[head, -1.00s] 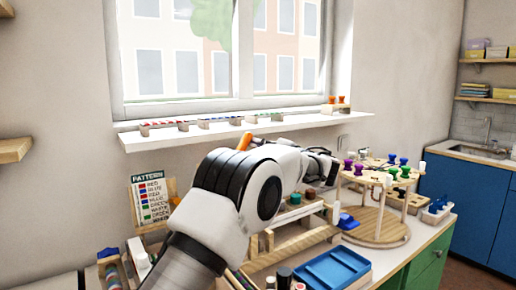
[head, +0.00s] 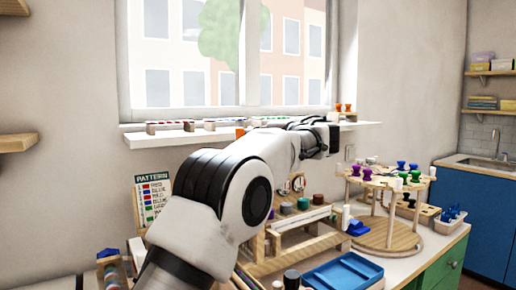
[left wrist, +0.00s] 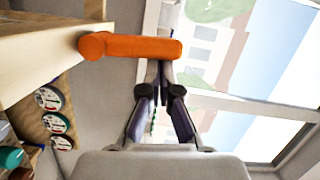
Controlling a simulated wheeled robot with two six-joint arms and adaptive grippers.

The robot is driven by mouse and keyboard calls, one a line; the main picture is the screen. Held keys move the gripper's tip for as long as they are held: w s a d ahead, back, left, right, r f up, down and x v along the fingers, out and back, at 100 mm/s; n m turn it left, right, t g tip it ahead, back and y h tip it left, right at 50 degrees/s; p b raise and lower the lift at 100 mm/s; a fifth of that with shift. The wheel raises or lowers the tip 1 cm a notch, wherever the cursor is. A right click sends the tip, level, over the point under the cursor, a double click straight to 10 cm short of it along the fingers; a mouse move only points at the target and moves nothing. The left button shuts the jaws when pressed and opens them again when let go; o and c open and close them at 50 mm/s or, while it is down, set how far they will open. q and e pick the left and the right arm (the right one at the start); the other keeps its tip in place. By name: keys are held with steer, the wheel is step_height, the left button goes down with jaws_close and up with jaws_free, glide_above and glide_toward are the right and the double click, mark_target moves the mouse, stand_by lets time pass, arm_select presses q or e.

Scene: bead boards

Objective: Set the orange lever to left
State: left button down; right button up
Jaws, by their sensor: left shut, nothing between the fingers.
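The orange lever (left wrist: 131,47) lies across the upper part of the left wrist view, with its round end at the left beside a pale wooden part (left wrist: 50,55). In the head view only a small orange patch of the lever (head: 240,132) shows above my left arm; the rest is hidden, so its setting is hard to read there. My left gripper (left wrist: 160,72) is shut and empty. Its fingertips come up to the lever's lower edge in the picture, near the lever's right end; whether they touch it I cannot tell. My right gripper is not in view.
Round dials (left wrist: 48,98) line a wooden board at the left of the wrist view. In the head view a round peg stand (head: 390,240), a blue tray (head: 343,272) and a pattern card (head: 153,195) stand on the counter. The window sill (head: 160,138) runs behind my arm.

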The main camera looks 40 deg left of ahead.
mark_target(240, 134)
arm_select(q)
steer(key=s+n+b, duration=0.1)
steer(key=n+b, duration=0.1)
steer(key=s+a+n+h+b, duration=0.1)
steer(key=s+n+b, duration=0.1)
steer(key=n+b, duration=0.1)
steer(key=shift+a+r, duration=0.1)
steer(key=shift+a, duration=0.05)
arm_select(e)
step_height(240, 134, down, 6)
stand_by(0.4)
